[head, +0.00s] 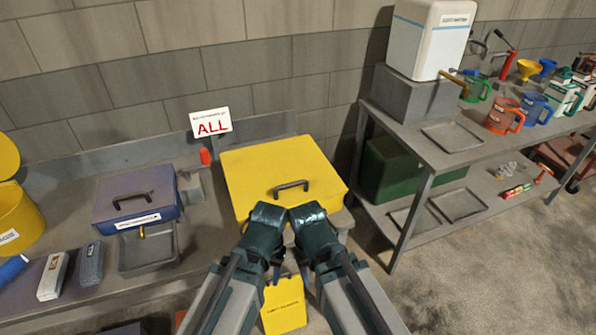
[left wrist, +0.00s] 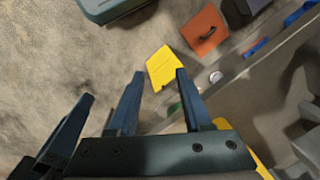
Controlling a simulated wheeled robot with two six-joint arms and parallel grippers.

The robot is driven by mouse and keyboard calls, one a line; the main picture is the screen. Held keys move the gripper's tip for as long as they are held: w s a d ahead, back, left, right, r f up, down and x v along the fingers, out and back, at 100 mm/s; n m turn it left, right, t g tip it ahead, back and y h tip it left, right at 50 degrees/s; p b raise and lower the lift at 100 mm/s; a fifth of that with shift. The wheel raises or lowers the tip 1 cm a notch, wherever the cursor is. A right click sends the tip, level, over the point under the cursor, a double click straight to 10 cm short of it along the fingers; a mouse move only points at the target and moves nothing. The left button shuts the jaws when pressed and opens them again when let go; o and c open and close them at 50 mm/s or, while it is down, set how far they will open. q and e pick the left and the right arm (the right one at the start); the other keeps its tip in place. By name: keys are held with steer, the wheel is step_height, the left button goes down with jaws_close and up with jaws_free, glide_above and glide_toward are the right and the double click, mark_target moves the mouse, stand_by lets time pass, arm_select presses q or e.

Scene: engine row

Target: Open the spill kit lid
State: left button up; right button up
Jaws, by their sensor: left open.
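The yellow box with a black handle, which I take for the spill kit (head: 260,165), stands on the bench at the centre of the head view. Its lid looks shut. The black handle (head: 291,187) lies on its top near the front edge. My left gripper (head: 275,278) is below the box's front, partly hidden by my arm. In the left wrist view it (left wrist: 160,72) is open, with nothing between its fingers. My right gripper (left wrist: 70,130) seems to be the dark fingers at the left of that view; its jaws are unclear.
A yellow labelled panel (head: 284,305) is low in front; it also shows in the left wrist view (left wrist: 163,68). A shelf table (head: 440,145) with jugs is at right. Floor is free at lower right.

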arm_select(q)
steer(key=w+a+r+n+h+p, duration=0.1)
steer(key=w+a+r+p, duration=0.15)
steer(key=r+p, duration=0.5)
steer(key=w+a+r+n+p, duration=0.1)
steer(key=w+a+r+p, duration=0.15)
steer(key=r+p, duration=0.45)
step_height(320, 180, up, 7)
steer(key=m+t+p, duration=0.2)
steer(key=m+p, duration=0.4)
steer(key=m, duration=0.7)
glide_above(291, 184)
steer(key=s, duration=0.3)
steer(key=shift+w+d+r, duration=0.1)
steer(key=shift+d+r, duration=0.1)
steer(key=shift+d, duration=0.2)
steer(key=shift+f+b, duration=0.15)
steer(key=shift+b, duration=0.15)
steer(key=f+b, duration=0.4)
steer(key=w+f+b, duration=0.1)
steer(key=f+b, duration=0.4)
steer(key=w+f+b, duration=0.1)
steer(key=f+b, duration=0.3)
steer(key=shift+w+a+f, duration=0.15)
steer(key=shift+w+a, duration=0.1)
steer(key=shift+a, duration=0.15)
steer(key=shift+c, duration=0.3)
